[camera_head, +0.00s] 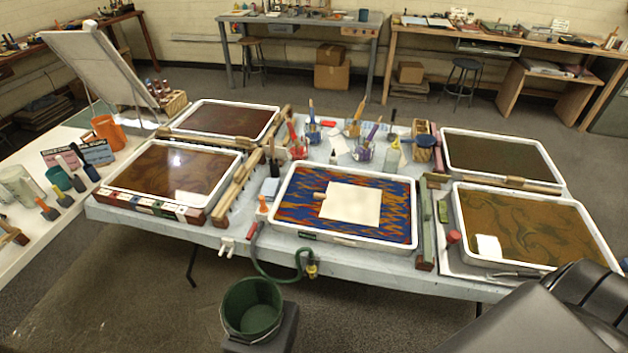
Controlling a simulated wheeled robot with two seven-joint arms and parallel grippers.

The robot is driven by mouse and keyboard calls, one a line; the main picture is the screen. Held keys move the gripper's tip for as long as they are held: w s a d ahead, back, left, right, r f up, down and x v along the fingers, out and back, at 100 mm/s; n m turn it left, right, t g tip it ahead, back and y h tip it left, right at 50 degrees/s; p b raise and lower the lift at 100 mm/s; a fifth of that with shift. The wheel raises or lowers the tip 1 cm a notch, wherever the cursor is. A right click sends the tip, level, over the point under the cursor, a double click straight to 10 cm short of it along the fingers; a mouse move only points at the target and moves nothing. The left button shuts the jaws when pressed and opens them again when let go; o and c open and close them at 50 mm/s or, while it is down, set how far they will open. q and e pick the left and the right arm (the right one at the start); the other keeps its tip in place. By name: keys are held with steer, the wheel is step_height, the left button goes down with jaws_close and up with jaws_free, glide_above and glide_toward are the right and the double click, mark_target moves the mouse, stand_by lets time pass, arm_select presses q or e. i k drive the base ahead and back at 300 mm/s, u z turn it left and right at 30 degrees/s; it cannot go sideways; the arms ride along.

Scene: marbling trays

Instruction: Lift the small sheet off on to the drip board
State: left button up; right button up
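A cream rectangular sheet (352,204) lies flat on the blue and orange marbled surface in the white middle front tray (340,239). A small tab shows at its left edge. A smaller white patch (488,247) shows on the brown-green surface of the right front tray (530,264); I cannot tell whether it is a sheet or a reflection. A large pale board (98,66) leans at a slant at the back left and may be the drip board. Neither gripper is in view. Dark parts at the bottom right appear to be mine.
More filled trays stand at left front (215,187), left back (262,107) and right back (450,133). Jars, brushes and bottles crowd the table's middle back. Wooden rails (249,170) lie between trays. A green bucket (253,308) and a hose (268,277) are in front.

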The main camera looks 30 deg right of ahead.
mark_target(355, 204)
steer(key=u, duration=1.7)
steer(key=k, duration=0.5)
steer(key=z, duration=1.15)
